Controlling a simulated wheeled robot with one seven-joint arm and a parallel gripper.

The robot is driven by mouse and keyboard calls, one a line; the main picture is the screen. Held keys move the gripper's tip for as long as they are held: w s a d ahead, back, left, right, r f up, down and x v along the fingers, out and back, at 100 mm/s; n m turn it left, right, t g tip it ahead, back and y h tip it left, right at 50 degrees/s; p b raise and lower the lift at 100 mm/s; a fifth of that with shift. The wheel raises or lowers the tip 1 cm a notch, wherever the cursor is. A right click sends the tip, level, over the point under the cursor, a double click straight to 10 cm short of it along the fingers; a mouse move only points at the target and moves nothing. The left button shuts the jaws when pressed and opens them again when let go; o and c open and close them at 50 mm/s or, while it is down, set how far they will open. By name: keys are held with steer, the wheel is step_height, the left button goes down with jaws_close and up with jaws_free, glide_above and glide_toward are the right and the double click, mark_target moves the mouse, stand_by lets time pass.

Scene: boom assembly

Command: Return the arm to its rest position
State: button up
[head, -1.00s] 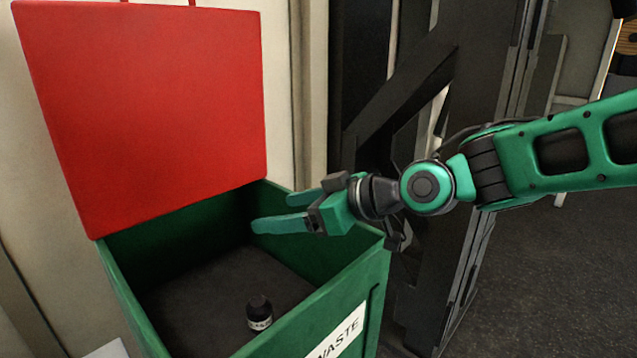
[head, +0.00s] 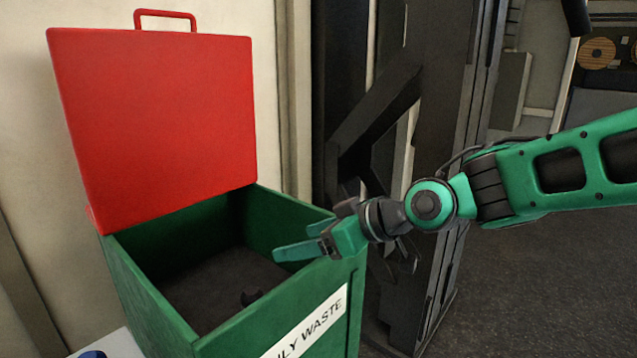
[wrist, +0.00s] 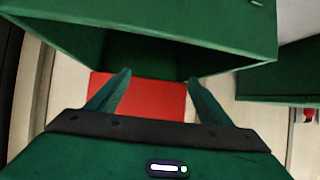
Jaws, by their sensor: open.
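My arm (head: 570,170) is green and black and reaches in from the right in the head view. My gripper (head: 292,245) is open and empty, at the right rim of a green waste bin (head: 285,325). In the wrist view, the two fingers of my gripper (wrist: 158,88) are spread apart with nothing between them. The bin's green wall (wrist: 180,20) shows above and beyond them. I cannot tell whether the gripper touches the rim.
The bin's red lid (head: 155,120) stands open against the wall. A small dark object (head: 251,296) lies inside the bin. A black metal frame (head: 430,130) stands close behind my gripper. Open grey floor (head: 540,290) lies to the right.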

steer(key=s+d+f+m+h, duration=0.1)
steer(key=d+f+m+h, duration=0.15)
steer(key=d, duration=0.65)
steer(key=s+d+f+m+h, duration=0.2)
steer(key=d+f+m, duration=0.1)
steer(key=d, duration=0.5)
steer(key=s+d+f+m+h, duration=0.1)
steer(key=d+f+m+h, duration=0.15)
steer(key=d, duration=0.65)
steer(key=s+d+f+m+g+h, duration=0.3)
steer(key=s+d+m+g, duration=0.3)
steer(key=s+d, duration=1.1)
steer(key=s+m, duration=0.3)
steer(key=s, duration=0.1)
steer(key=shift+s+f+m+g, duration=0.2)
steer(key=shift+m+g, duration=0.1)
steer(key=shift+m, duration=0.1)
steer(key=shift+d, duration=0.1)
steer(key=shift+w+f, duration=0.25)
steer(key=shift+w, duration=0.4)
